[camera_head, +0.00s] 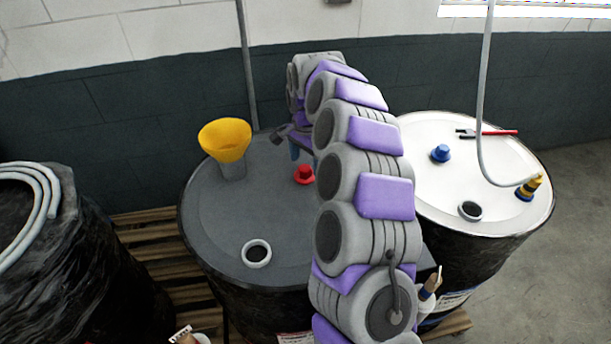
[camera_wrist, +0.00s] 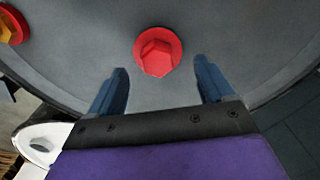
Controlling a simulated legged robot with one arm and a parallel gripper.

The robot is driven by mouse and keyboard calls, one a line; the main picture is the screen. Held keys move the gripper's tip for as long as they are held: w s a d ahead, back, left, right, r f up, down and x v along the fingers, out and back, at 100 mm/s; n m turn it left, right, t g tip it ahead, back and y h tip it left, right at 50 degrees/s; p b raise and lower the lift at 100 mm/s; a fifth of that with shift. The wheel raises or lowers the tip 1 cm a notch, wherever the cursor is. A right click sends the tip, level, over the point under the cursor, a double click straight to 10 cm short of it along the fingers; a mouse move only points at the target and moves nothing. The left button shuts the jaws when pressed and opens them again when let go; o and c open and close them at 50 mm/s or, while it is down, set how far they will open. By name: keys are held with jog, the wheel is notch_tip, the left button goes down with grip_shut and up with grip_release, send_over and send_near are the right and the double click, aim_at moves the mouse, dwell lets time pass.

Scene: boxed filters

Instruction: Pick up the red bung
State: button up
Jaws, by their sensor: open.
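The red bung (camera_head: 304,175) stands on the grey top of the left drum, just left of my arm in the head view. In the wrist view the red bung (camera_wrist: 158,51) is a round flange with a hexagonal head, at upper centre. My gripper (camera_wrist: 164,78) is open, with its two blue fingers apart. The bung lies just beyond the fingertips, roughly centred between them, and nothing is held. In the head view my gripper (camera_head: 302,152) is above and close to the bung, partly hidden by my arm.
A yellow funnel (camera_head: 225,141) and an open hole (camera_head: 256,254) are on the grey drum top (camera_head: 215,215). A white-topped drum (camera_head: 420,190) at right holds a blue bung (camera_head: 440,153), a red-handled tool (camera_head: 495,133) and a hose (camera_head: 484,120). A wrapped black drum (camera_head: 75,270) stands left.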

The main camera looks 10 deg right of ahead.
aim_at(306, 166)
notch_tip(306, 166, down, 4)
jog(key=shift+a+b, duration=0.15)
jog(key=shift+b, duration=0.3)
jog(key=shift+s+r, duration=0.1)
jog(key=shift+c, duration=0.2)
jog(key=c, duration=0.8)
jog(key=shift+c, duration=0.2)
